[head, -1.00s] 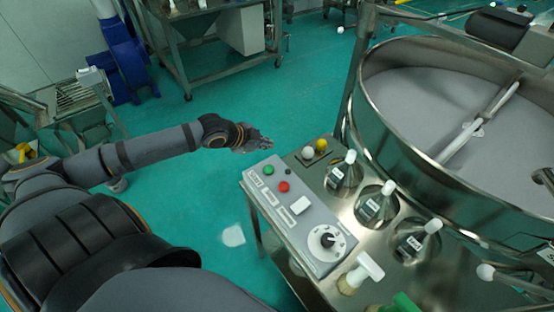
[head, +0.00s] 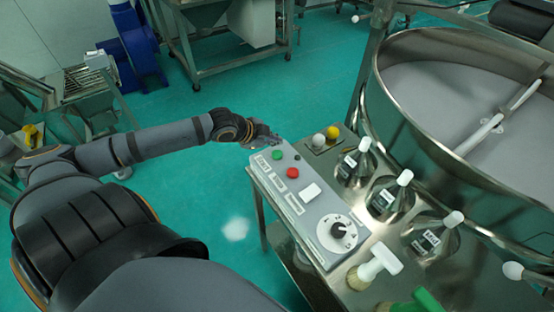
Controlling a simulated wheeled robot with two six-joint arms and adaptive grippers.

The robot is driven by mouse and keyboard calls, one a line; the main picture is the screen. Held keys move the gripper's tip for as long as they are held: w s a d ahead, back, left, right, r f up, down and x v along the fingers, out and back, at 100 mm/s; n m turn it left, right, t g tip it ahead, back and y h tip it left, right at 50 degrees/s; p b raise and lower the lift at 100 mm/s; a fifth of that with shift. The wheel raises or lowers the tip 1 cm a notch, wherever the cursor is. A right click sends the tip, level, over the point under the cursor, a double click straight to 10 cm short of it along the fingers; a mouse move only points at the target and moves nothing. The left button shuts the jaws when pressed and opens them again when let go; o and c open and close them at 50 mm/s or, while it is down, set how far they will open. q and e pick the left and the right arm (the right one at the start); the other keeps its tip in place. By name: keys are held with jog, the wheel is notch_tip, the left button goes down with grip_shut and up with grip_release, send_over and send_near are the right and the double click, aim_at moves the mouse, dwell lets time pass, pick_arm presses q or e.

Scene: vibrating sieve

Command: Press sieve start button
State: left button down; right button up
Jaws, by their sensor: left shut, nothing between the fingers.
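The grey control box (head: 311,213) sits on the left part of a steel table. On it are a green button (head: 277,155) at the far end, a red button (head: 292,172), a white switch (head: 310,192) and a black dial (head: 338,230). My left gripper (head: 272,141) is shut and empty. In the picture it is just beyond the green button, at the box's far end; I cannot tell whether it touches the box. The round steel sieve (head: 420,140) stands at the right. My right gripper is not in view.
A white-handled brush (head: 374,264) and a green-handled brush (head: 424,302) are near the front. A white knob (head: 319,139) and a yellow one (head: 332,132) are behind the box. Green floor (head: 200,195) is open at the left.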

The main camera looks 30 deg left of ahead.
aim_at(281, 151)
pick_arm(q)
jog(key=shift+f+b, duration=0.75)
jog(key=shift+f, duration=0.7)
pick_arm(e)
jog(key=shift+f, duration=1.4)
pick_arm(q)
jog(key=shift+f+b, duration=0.3)
jog(key=shift+f, duration=0.05)
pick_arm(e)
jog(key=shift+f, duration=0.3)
pick_arm(q)
jog(key=shift+f+b, duration=0.55)
jog(key=shift+f, duration=0.05)
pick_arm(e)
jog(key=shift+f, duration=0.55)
pick_arm(q)
jog(key=shift+r+p, duration=1)
jog(key=shift+r, duration=0.05)
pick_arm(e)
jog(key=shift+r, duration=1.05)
pick_arm(q)
notch_tip(281, 151, up, 5)
jog(key=p, duration=0.5)
jog(key=shift+r, duration=0.1)
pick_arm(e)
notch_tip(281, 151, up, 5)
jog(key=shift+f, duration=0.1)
